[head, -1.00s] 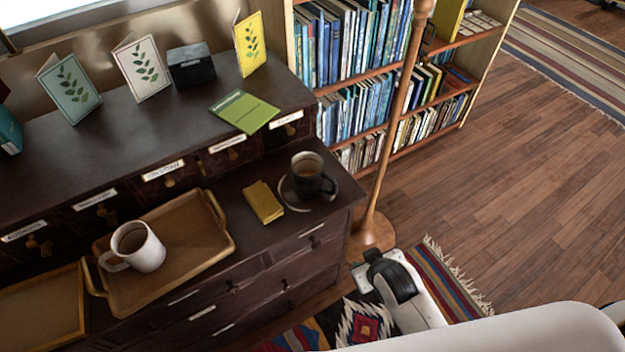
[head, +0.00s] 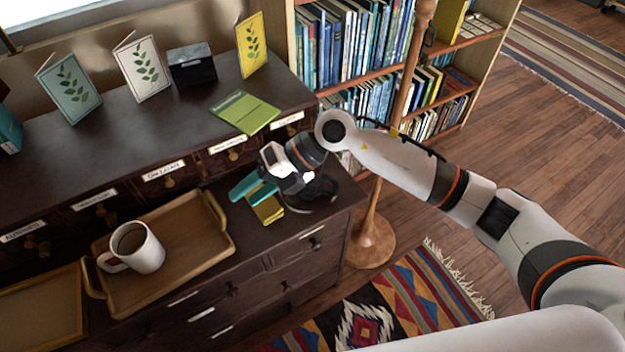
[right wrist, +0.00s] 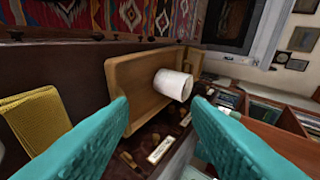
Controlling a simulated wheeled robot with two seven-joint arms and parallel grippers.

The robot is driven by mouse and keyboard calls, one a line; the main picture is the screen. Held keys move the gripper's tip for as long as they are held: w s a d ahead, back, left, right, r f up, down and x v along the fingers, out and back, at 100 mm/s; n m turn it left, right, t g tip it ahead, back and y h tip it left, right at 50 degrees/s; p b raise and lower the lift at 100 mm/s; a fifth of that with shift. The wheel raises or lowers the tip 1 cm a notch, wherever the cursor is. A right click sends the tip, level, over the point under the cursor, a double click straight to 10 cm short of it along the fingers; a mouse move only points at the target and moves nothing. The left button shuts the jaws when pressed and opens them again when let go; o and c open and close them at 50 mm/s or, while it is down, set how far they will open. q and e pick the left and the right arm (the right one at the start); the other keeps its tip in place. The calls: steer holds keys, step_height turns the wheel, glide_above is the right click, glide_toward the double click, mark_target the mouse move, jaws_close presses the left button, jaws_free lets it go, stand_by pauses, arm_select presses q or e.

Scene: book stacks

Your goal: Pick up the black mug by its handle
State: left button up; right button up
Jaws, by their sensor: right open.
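The black mug (head: 322,188) stands on its dark saucer at the right end of the dark cabinet's lower top. My right arm and gripper cover most of it in the head view, and its handle cannot be made out. My right gripper (head: 254,190) is open, with teal fingers just left of the mug, above the folded yellow cloth (head: 267,212). In the right wrist view the open fingers (right wrist: 165,120) have nothing between them up close, and the black mug does not show. My left gripper is not in view.
A wooden tray (head: 190,262) holds a white mug (head: 137,248); both also show in the right wrist view. The raised shelf behind bears cards, a black box (head: 191,66) and a green booklet (head: 244,112). A wooden pole (head: 372,225) and bookshelf stand right of the cabinet.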

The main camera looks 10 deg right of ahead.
steer(key=w+d+f+t+h, duration=0.1)
steer(key=w+d+f+h, duration=0.1)
steer(key=d+h, duration=0.25)
steer(key=w+d+f+h, duration=0.1)
steer(key=w+d+h, duration=0.2)
steer(key=d, duration=0.3)
steer(key=h, duration=0.4)
glide_above(338, 180)
steer(key=shift+a+r+m+y, duration=0.1)
steer(key=shift+r+m+y, duration=0.15)
steer(key=shift+m, duration=0.05)
step_height(338, 180, down, 5)
steer(key=shift+f+p, duration=0.15)
steer(key=shift+p, duration=0.25)
steer(key=shift+a+f+p, duration=0.15)
steer(key=shift+f+p, duration=0.35)
steer(key=shift+f, duration=2.65)
steer(key=shift+c, duration=0.2)
jaws_close()
steer(key=shift+r, duration=0.1)
